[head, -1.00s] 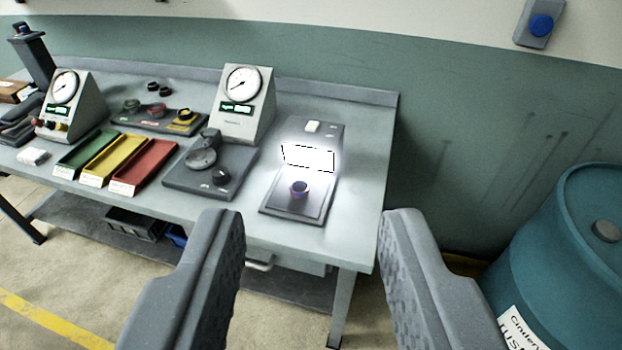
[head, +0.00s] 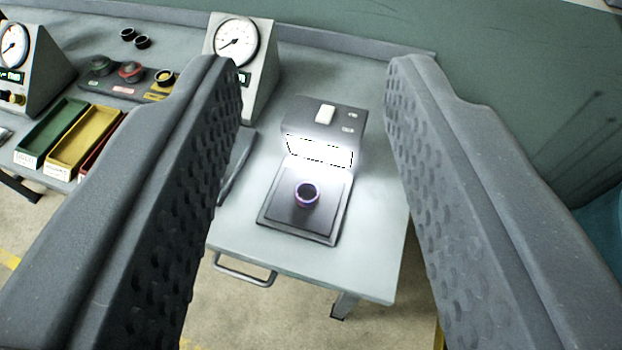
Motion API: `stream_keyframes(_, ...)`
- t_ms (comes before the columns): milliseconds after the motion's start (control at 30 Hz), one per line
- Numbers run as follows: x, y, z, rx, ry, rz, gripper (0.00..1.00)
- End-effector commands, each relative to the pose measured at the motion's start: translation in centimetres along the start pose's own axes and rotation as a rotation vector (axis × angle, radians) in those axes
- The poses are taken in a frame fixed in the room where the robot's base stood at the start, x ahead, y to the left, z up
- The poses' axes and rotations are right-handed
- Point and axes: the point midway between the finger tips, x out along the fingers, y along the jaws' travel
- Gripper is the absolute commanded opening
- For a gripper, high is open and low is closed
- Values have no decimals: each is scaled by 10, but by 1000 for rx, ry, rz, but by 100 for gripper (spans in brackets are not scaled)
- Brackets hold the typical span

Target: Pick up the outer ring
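A small dark ring with a purplish sheen (head: 307,195) sits on the dark plate of a lit inspection stand (head: 280,222), in the middle of the head view. I take it to be the outer ring, though other rings are in view. My gripper (head: 315,70) is open and empty. Its two fingers frame the stand left and right, and the ring shows in the gap between them, farther off and untouched. The left finger hides part of the bench and the device beside the stand.
A dial gauge box (head: 238,45) stands behind and left of the stand. Green (head: 50,130) and yellow (head: 82,138) trays, a rack of coloured parts (head: 125,78) and two loose dark rings (head: 135,38) are farther left. The bench top (head: 375,240) right of the stand is clear.

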Motion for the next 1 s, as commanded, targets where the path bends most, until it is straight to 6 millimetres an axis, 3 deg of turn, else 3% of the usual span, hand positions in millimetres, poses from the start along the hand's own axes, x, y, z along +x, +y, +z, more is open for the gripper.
stream_keyframes(167,0,0,0,0,0,0,36)
stream_keyframes(267,4,2,2,-1,-4,3,64)
stream_keyframes(300,9,5,5,-3,-10,7,73)
stream_keyframes(367,24,13,14,-10,-26,17,73)
stream_keyframes(467,65,33,44,-30,-72,38,73)
stream_keyframes(567,115,60,93,-65,-132,52,73)
stream_keyframes(700,173,84,179,-118,-214,26,73)
stream_keyframes(800,199,87,241,-141,-255,-27,73)
stream_keyframes(900,212,79,294,-144,-279,-94,73)
stream_keyframes(1000,217,66,333,-133,-285,-160,73)
